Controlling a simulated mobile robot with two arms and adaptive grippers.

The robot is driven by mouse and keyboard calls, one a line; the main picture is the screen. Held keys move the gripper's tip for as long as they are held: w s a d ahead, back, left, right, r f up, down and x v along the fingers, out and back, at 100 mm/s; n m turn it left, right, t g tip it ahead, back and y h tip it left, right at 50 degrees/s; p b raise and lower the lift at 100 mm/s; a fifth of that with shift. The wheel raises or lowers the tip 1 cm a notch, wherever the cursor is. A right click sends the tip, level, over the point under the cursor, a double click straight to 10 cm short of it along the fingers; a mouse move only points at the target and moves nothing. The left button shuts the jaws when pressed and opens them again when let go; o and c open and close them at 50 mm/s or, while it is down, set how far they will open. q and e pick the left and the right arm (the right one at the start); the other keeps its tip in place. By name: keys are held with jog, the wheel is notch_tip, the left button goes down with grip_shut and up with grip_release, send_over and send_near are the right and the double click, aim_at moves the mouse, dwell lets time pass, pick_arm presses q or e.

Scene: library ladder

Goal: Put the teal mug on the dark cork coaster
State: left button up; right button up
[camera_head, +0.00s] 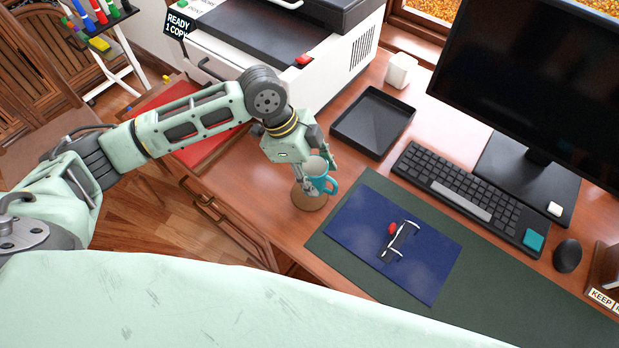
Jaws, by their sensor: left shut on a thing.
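The teal mug (319,184) is upright, its handle toward the right. My left gripper (318,172) comes down from above and is shut on the mug, with a finger at each side of it. A round brown cork coaster (310,204) lies on the desk directly below the mug. The mug and gripper cover its far part. I cannot tell whether the mug's base touches the coaster or is a little above it. My right gripper is not in view.
The desk (249,192) holds a black tray (373,122), a keyboard (459,186), a monitor and a printer (340,65). A blue folder (360,230) with a red thing and a black-and-white object lies on a green mat (336,257) right of the coaster. The desk's front edge is close.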

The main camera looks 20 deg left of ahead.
pick_arm(q)
jog(key=shift+w+a+f, duration=0.3)
jog(key=shift+a+f, duration=0.05)
jog(key=shift+a, duration=0.2)
notch_tip(320, 180, down, 4)
jog(key=shift+r+p, duration=0.1)
jog(key=shift+p, duration=0.3)
jog(key=shift+f, duration=0.25)
jog(key=o, duration=1.4)
jog(key=shift+c, duration=0.2)
jog(key=b+v, duration=0.1)
jog(key=v, duration=1.1)
jog(key=shift+r, duration=0.15)
